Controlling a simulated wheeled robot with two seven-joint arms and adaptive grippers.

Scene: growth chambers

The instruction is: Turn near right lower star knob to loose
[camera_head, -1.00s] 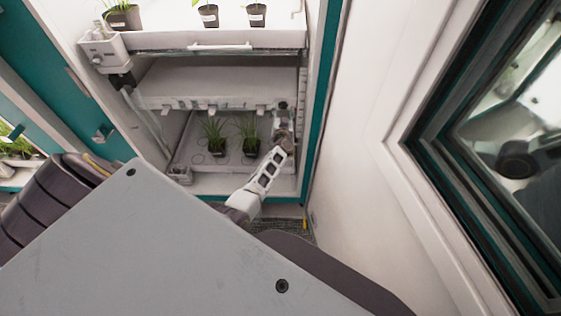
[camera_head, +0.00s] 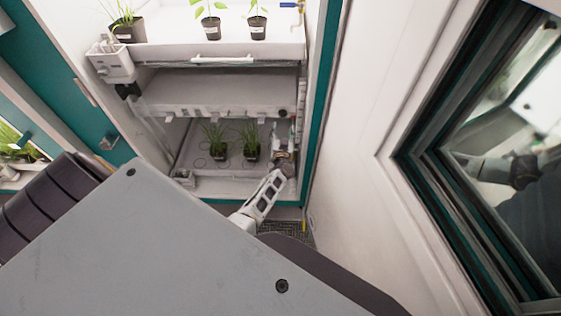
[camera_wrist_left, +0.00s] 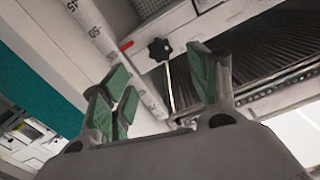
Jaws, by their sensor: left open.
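A black star knob (camera_wrist_left: 159,49) shows in the left wrist view, by a white post with printed scale marks and a red mark. My left gripper (camera_wrist_left: 163,82) is open, its green-padded fingers to either side of and below the knob in the picture. The knob is apart from the fingers, with nothing between them. In the head view my left gripper (camera_head: 283,145) is at the right end of the lower shelf bay, just below a small dark round shape (camera_head: 283,113) that may be the knob. My right gripper is not in view.
Two potted grass plants (camera_head: 251,150) stand on the lower tray left of my gripper. The middle shelf (camera_head: 215,92) lies above them, and potted seedlings (camera_head: 258,27) stand on the top shelf. The chamber's teal right edge (camera_head: 322,110) is close on the right.

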